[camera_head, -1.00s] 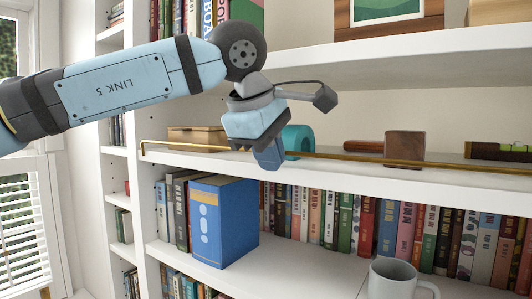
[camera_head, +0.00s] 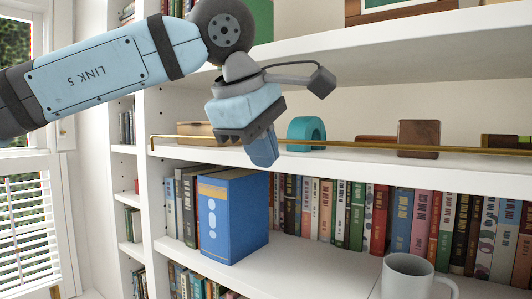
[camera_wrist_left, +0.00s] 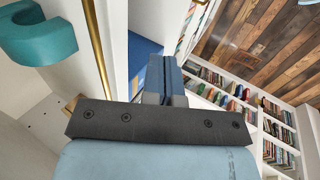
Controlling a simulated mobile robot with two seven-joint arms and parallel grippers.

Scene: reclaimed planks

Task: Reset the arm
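My left gripper (camera_head: 264,152) hangs in front of the middle shelf's edge and brass rail in the head view. Its blue fingers are shut together with nothing seen between them. They also show side by side in the left wrist view (camera_wrist_left: 165,78). My left arm (camera_head: 105,70) reaches in from the left at about the level of the upper shelf. My right gripper is in neither view.
A brass rail (camera_head: 350,145) runs along the middle shelf, with a teal arch (camera_head: 303,130) and a wooden block (camera_head: 418,137) behind it. A big blue book (camera_head: 233,217) stands below the gripper, beside a book row. A white mug (camera_head: 407,278) is front right.

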